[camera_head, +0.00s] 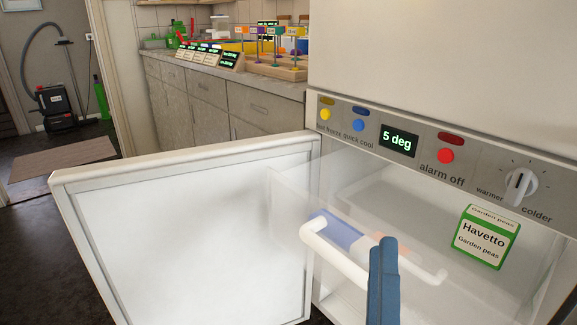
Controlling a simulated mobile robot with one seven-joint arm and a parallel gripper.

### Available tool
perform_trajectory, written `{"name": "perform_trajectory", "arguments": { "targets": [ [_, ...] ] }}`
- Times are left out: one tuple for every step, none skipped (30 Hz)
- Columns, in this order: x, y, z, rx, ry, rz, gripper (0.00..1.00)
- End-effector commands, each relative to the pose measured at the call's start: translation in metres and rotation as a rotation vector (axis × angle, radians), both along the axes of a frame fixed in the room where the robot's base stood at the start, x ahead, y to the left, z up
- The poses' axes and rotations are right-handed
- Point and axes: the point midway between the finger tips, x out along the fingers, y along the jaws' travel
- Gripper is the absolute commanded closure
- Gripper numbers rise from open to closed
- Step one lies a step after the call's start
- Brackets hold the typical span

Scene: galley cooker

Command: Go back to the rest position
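A dark blue upright part (383,283), which looks like part of my gripper, rises from the bottom edge in front of the white drawer handle (335,252). I cannot tell whether it touches the handle, and the fingertips are not clearly shown. A pale blue piece with an orange end (338,230) lies just behind the handle; I cannot tell what it is. The handle is on a clear drawer (290,200) in the open freezer compartment.
The white freezer door (190,235) stands open across the left foreground. The control panel (478,165) reads "5 deg" and "alarm off". A counter (220,75) with small flags and label stands runs behind. A vacuum cleaner (57,105) stands at the far left beyond open floor.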

Motion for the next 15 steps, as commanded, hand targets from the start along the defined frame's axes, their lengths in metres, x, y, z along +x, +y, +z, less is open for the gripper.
{"name": "perform_trajectory", "arguments": {
  "targets": [
    [0.004,0.001,0.045,0.103,-0.078,0.061,0.61],
    [0.006,0.001,0.065,0.173,-0.113,0.101,0.61],
    [0.008,0.003,0.09,0.267,-0.158,0.163,0.61],
    [0.009,0.005,0.109,0.336,-0.189,0.213,0.61],
    [0.009,0.007,0.127,0.403,-0.218,0.266,0.61],
    [0.009,0.012,0.15,0.493,-0.252,0.343,0.61],
    [0.009,0.017,0.167,0.558,-0.274,0.401,0.61],
    [0.008,0.021,0.182,0.619,-0.292,0.461,0.61],
    [0.007,0.029,0.202,0.695,-0.31,0.54,0.61],
    [0.005,0.034,0.215,0.748,-0.321,0.598,0.61],
    [0.003,0.04,0.228,0.797,-0.329,0.656,0.61],
    [0.001,0.048,0.244,0.857,-0.334,0.73,0.61],
    [-0.002,0.055,0.255,0.898,-0.337,0.783,0.61],
    [-0.004,0.061,0.265,0.938,-0.336,0.836,0.61],
    [-0.008,0.069,0.278,0.986,-0.332,0.903,0.61]
  ]
}}
